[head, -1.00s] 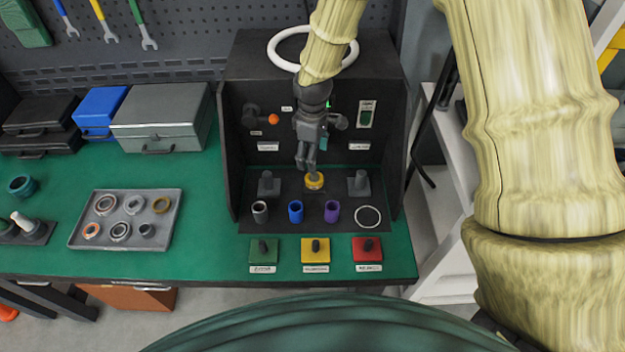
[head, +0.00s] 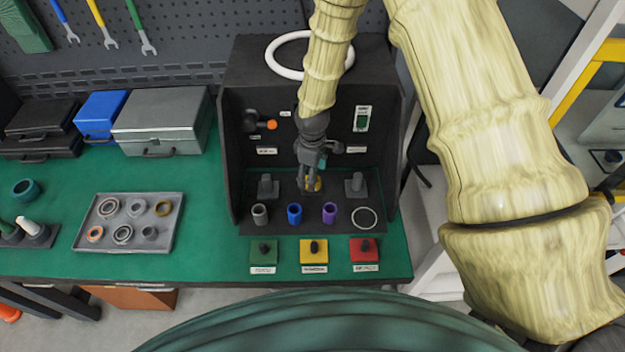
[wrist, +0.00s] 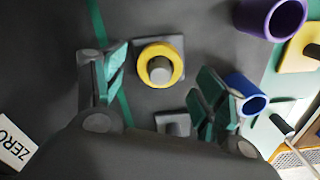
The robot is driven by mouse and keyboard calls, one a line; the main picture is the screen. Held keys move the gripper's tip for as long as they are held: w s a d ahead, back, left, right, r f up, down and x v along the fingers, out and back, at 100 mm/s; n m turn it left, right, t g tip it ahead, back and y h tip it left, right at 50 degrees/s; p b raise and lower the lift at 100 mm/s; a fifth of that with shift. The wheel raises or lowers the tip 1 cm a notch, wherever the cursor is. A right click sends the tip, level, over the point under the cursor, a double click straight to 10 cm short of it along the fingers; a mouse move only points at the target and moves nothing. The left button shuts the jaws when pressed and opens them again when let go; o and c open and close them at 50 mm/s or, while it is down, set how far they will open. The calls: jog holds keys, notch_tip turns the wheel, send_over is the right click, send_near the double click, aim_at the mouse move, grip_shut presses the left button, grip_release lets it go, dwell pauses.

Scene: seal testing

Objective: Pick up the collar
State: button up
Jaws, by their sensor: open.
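A yellow ring-shaped collar (wrist: 143,68) sits around a short grey post on a square dark base. The wrist view shows it ahead of and between the two fingers, with clear space on both sides. In the head view the collar (head: 319,184) is partly hidden by my gripper (head: 310,184), which hangs over the middle of the black test booth. My gripper (wrist: 160,88) is open and empty in the wrist view, with its green-padded fingers wide apart.
Grey, blue (head: 294,213) and purple (head: 329,212) sleeves and a white ring (head: 363,218) line the booth front. Grey posts (head: 267,187) (head: 356,185) flank the collar. Booth walls (head: 228,160) close both sides. A parts tray (head: 80,240) lies left on the green bench.

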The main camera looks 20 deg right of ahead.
jog(key=shift+f+p, duration=0.55)
jog(key=shift+f, duration=0.9)
jog(key=c, duration=1.4)
jog(key=shift+c, duration=0.2)
jog(key=shift+w+r, duration=0.1)
jog(key=shift+r, duration=0.1)
